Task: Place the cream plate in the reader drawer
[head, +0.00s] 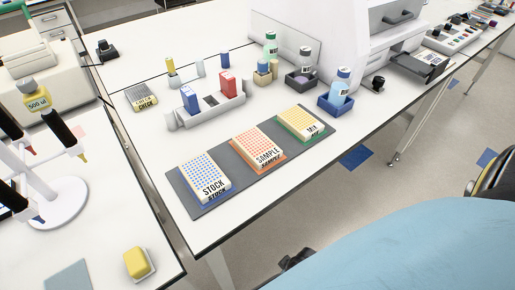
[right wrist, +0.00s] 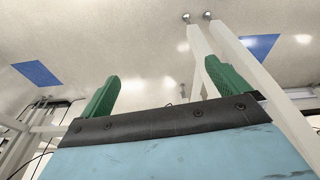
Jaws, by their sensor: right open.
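Three cream-bodied plates sit in a row on a dark grey mat (head: 251,171): a blue-dotted STOCK plate (head: 204,176), an orange-dotted SAMPLE plate (head: 258,147) and a green-based MIX plate (head: 302,123). Another pale plate (head: 141,97), labelled CHECK, lies farther left; I cannot tell which is the task's cream plate. A dark drawer (head: 436,59) sticks out of the white instrument at the back right, with a pale labelled surface beside it. My right gripper (right wrist: 160,78) has its green fingers apart, with nothing between them and floor beyond. My left gripper is not in view.
A white rack (head: 207,108) with blue and red bottles stands behind the mat. Blue (head: 336,103) and dark (head: 300,80) holders with bottles stand near the instrument. A pipette stand (head: 60,200) and a yellow block (head: 138,262) occupy the left bench.

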